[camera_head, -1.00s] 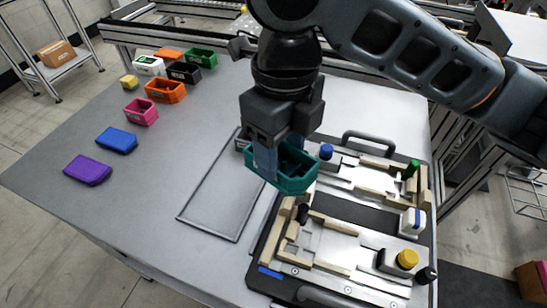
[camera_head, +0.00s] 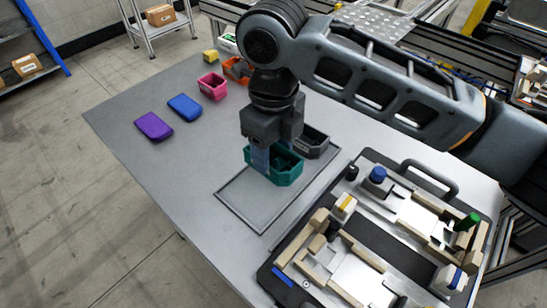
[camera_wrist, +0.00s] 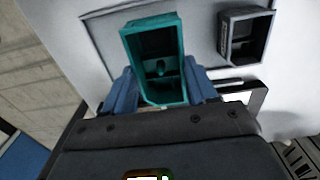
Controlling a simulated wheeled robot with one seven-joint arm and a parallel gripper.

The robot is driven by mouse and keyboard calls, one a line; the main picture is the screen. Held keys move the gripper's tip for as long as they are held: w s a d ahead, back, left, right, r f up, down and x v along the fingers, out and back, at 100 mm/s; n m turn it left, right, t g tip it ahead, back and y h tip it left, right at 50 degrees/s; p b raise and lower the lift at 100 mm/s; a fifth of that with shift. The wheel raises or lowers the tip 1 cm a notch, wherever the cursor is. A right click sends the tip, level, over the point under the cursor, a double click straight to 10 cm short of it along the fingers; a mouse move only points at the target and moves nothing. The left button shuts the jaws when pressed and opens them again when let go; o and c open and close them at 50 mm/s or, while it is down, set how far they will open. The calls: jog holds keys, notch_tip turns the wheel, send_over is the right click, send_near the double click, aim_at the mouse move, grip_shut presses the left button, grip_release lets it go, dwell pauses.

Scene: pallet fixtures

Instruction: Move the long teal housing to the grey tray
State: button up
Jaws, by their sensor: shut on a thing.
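The long teal housing (camera_head: 284,166) is an open box, and it also shows in the wrist view (camera_wrist: 155,55). My gripper (camera_head: 268,155) is shut on it, with blue fingers (camera_wrist: 160,90) on its two sides in the wrist view. The housing is over the far part of the grey tray (camera_head: 240,205), a flat rectangle with a thin raised rim. I cannot tell whether the housing touches the tray floor. A dark grey housing (camera_head: 313,141) stands at the tray's far end, and it shows right of the teal one in the wrist view (camera_wrist: 245,37).
A fixture pallet (camera_head: 370,232) with wooden blocks, coloured caps and a black handle lies right of the tray. Purple (camera_head: 153,126), blue (camera_head: 185,107) and pink (camera_head: 212,86) parts lie on the table to the left. The near part of the tray is bare.

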aim_at(273, 165)
jog(key=shift+a+f+p, duration=0.1)
jog(key=shift+f+p, duration=0.2)
jog(key=shift+f, duration=1.8)
jog(key=shift+f, duration=0.15)
jog(key=o, duration=1.1)
notch_tip(273, 165, up, 12)
jog(key=b, duration=0.1)
jog(key=shift+r, duration=0.2)
